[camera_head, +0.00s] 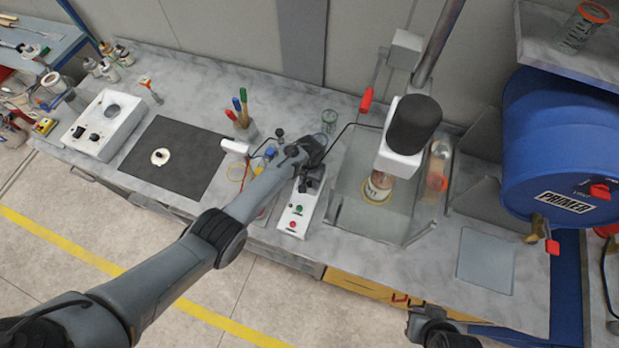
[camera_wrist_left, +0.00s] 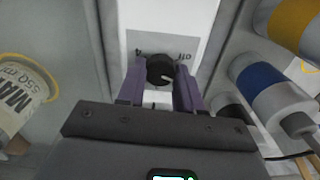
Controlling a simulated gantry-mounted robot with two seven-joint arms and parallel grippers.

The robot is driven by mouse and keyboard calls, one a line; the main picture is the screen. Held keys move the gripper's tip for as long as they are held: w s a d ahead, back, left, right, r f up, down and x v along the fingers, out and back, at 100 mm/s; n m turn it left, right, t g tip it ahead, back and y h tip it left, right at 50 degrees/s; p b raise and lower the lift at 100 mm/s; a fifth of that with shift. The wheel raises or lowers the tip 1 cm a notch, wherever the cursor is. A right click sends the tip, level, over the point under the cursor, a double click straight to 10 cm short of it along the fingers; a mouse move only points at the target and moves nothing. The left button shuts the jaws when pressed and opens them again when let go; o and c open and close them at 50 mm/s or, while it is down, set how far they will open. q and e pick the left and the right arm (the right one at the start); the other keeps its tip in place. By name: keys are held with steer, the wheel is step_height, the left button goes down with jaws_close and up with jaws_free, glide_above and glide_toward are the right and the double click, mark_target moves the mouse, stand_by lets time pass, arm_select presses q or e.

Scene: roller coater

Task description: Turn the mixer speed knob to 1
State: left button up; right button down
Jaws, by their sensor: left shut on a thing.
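The mixer control box (camera_head: 297,213) is white, with a green and a red button, and stands left of the mixer. Its black speed knob (camera_wrist_left: 159,69) shows in the left wrist view on a grey label with "off" at the upper right and other marks partly covered. The knob has a pale pointer line; its exact setting is unclear. My left gripper (camera_wrist_left: 160,88) is shut on the knob, one purple finger on each side. In the head view my left gripper (camera_head: 311,180) is over the box's far end and hides the knob. My right gripper (camera_head: 440,328) is low at the bottom edge, its fingers unclear.
The mixer (camera_head: 413,125) stands over a can (camera_head: 378,187) in a clear-walled enclosure, right of the box. Bottles (camera_wrist_left: 285,95) lie close to the right of my left gripper. A blue primer drum (camera_head: 560,145) is at the right. A black mat (camera_head: 178,150) lies at the left.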

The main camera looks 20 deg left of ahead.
mark_target(310, 181)
arm_select(q)
steer(key=shift+m, duration=0.9)
steer(key=o, duration=1)
steer(key=shift+o, duration=0.2)
steer(key=shift+r, duration=0.1)
steer(key=shift+r, duration=0.25)
step_height(310, 181, up, 10)
steer(key=p, duration=0.2)
